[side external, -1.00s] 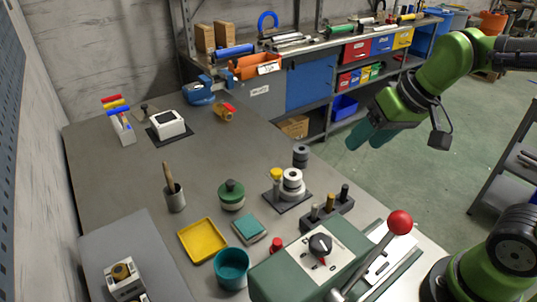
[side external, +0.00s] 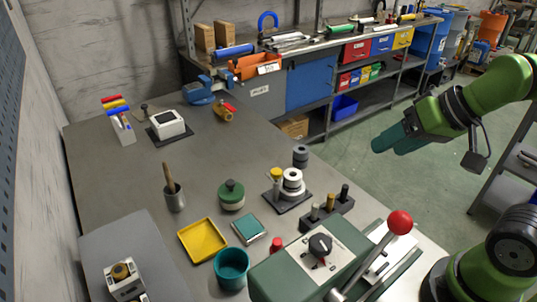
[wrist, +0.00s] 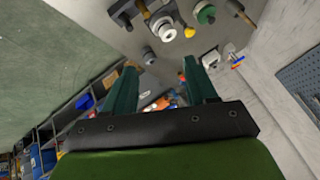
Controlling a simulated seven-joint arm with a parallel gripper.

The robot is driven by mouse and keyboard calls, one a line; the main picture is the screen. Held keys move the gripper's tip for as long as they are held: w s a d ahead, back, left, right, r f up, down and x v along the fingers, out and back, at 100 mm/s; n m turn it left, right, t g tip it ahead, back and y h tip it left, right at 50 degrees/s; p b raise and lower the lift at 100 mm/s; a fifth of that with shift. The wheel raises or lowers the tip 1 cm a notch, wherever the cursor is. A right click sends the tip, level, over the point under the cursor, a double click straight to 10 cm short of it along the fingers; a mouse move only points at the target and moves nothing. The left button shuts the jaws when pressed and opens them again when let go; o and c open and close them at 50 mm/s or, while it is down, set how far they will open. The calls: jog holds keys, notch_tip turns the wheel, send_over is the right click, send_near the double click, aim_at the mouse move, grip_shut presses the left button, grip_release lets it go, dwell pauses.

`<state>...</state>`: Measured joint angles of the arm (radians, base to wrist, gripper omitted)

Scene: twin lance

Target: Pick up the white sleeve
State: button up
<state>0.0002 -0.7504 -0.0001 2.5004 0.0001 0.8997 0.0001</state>
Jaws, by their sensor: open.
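What looks like the white sleeve (side external: 292,177) is a short, pale ring-like cylinder standing upright on a dark base plate (side external: 290,205). A yellow-topped peg (side external: 277,176) stands beside it on the plate. In the wrist view the white sleeve (wrist: 163,30) shows near the top, beyond the fingers. My gripper (side external: 392,144) is in the air to the right of the bench, well apart from the sleeve. Its two green fingers (wrist: 158,80) are spread in the wrist view with nothing between them.
A dark grey cylinder (side external: 300,154) stands just behind the sleeve. A block with several pegs (side external: 327,212) and a red-knobbed lever (side external: 400,222) are in front and to the right. A green-topped round pot (side external: 231,196) stands left.

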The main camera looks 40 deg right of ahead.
jog(key=o, duration=0.4)
jog(key=n+g+h, duration=0.2)
jog(key=n+g, duration=0.5)
jog(key=n, duration=0.4)
send_over(295, 176)
notch_tip(295, 176, down, 5)
jog(key=f, duration=1.6)
jog(key=shift+s+a, duration=0.3)
jog(key=shift+s, duration=0.05)
